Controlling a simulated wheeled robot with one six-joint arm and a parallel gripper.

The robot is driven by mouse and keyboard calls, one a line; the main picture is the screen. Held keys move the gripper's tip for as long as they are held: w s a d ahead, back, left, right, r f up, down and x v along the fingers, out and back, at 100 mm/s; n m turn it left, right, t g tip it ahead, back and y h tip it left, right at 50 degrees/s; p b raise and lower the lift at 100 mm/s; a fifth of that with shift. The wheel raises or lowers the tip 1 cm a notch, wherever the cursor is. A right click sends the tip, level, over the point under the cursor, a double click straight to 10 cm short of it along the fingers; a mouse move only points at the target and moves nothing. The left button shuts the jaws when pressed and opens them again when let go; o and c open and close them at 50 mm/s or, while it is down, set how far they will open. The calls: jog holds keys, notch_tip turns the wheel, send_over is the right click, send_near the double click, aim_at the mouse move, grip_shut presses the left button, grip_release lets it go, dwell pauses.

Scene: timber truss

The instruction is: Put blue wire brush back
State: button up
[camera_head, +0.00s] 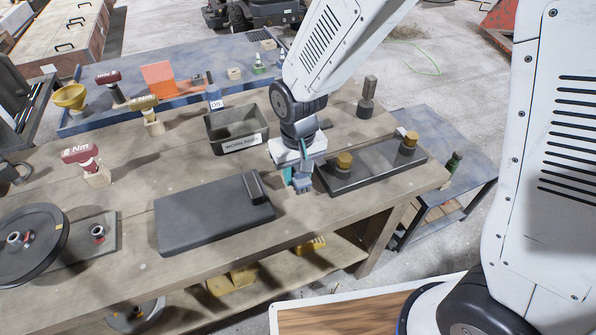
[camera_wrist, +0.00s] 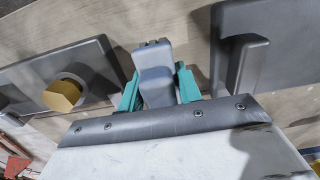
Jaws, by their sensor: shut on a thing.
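My gripper (camera_head: 301,184) is low over the wooden workbench, between a dark flat case and a dark block with knobs. In the wrist view, its teal fingers (camera_wrist: 158,88) are shut on a grey-blue block-like thing (camera_wrist: 156,86), which I take to be the blue wire brush. Its bristles do not show. In the head view the brush is mostly hidden by the gripper. I cannot tell whether it touches the bench top.
The dark case (camera_head: 205,222) with a raised handle lies left of my gripper. The dark block (camera_head: 350,178) with two yellow-brown knobs lies right. A grey labelled bin (camera_head: 217,146) stands behind. Red-headed tools (camera_head: 78,153) stand left. The bench's front edge is close.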

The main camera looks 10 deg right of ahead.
aim_at(298, 179)
jog(key=shift+w+d+f, duration=0.1)
jog(key=shift+w+f, duration=0.2)
jog(key=shift+f, duration=0.6)
jog(key=shift+w+d+f, duration=0.1)
jog(key=shift+w+f, duration=0.2)
jog(key=shift+f, duration=0.6)
jog(key=shift+f, duration=0.15)
jog(key=o, duration=0.9)
jog(key=shift+a, duration=0.1)
notch_tip(298, 179, up, 12)
jog(key=shift+s+r, duration=0.1)
jog(key=shift+r, duration=0.15)
jog(key=s+d+r+m, duration=0.1)
jog(key=s+d+r, duration=0.3)
jog(key=s+d, duration=0.2)
jog(key=s+d+r+m, duration=0.1)
jog(key=s+d+r, duration=0.4)
jog(key=s+d, duration=0.1)
jog(key=s+d+r+m+t, duration=0.1)
jog(key=s+d+r, duration=0.4)
jog(key=s+d, duration=0.2)
jog(key=shift+d, duration=0.8)
